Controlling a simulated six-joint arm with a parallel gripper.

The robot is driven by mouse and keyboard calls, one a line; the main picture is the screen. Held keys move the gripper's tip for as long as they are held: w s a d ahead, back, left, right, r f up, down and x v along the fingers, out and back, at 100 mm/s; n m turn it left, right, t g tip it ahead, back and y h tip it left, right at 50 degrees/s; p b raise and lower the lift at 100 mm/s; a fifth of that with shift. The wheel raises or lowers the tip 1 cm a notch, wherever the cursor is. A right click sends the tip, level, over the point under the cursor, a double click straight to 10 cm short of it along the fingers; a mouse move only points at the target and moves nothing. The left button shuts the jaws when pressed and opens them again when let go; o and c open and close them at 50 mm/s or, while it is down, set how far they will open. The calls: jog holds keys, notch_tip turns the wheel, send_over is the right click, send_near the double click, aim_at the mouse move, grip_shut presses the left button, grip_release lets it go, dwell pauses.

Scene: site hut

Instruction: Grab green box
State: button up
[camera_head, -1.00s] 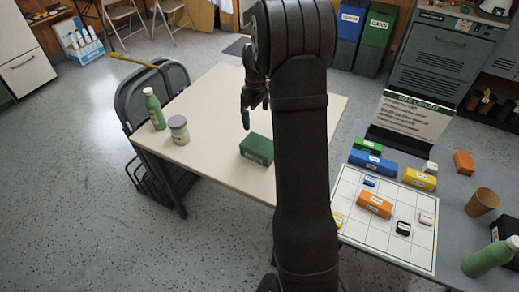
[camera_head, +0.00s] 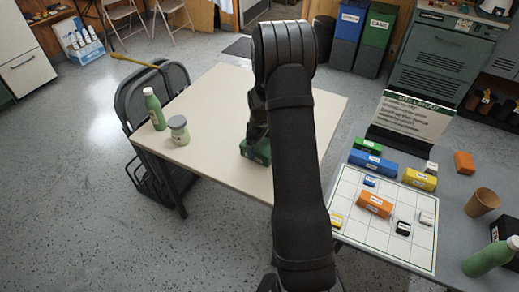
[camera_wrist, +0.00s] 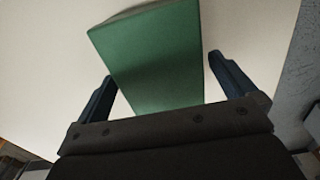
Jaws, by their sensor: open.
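The green box (camera_head: 260,153) lies on the cream table (camera_head: 215,120), partly hidden behind my arm in the head view. In the wrist view the green box (camera_wrist: 155,58) fills the upper middle and reaches down between my fingers. My gripper (camera_wrist: 163,82) is open, with one dark blue finger on each side of the box. A gap shows between the box and each finger, so it is not held. In the head view my gripper (camera_head: 256,130) is low over the box, and its fingertips are hard to make out.
A green bottle (camera_head: 154,109) and a jar (camera_head: 179,130) stand at the table's left side. A black folding chair (camera_head: 150,95) stands beside it. On the right, a grey table holds a white grid board (camera_head: 365,235) with several coloured blocks. The cream table's middle is clear.

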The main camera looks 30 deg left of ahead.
notch_tip(320, 180, down, 2)
jog(key=shift+f, duration=0.1)
jog(key=c, duration=1.1)
jog(key=shift+r, duration=0.2)
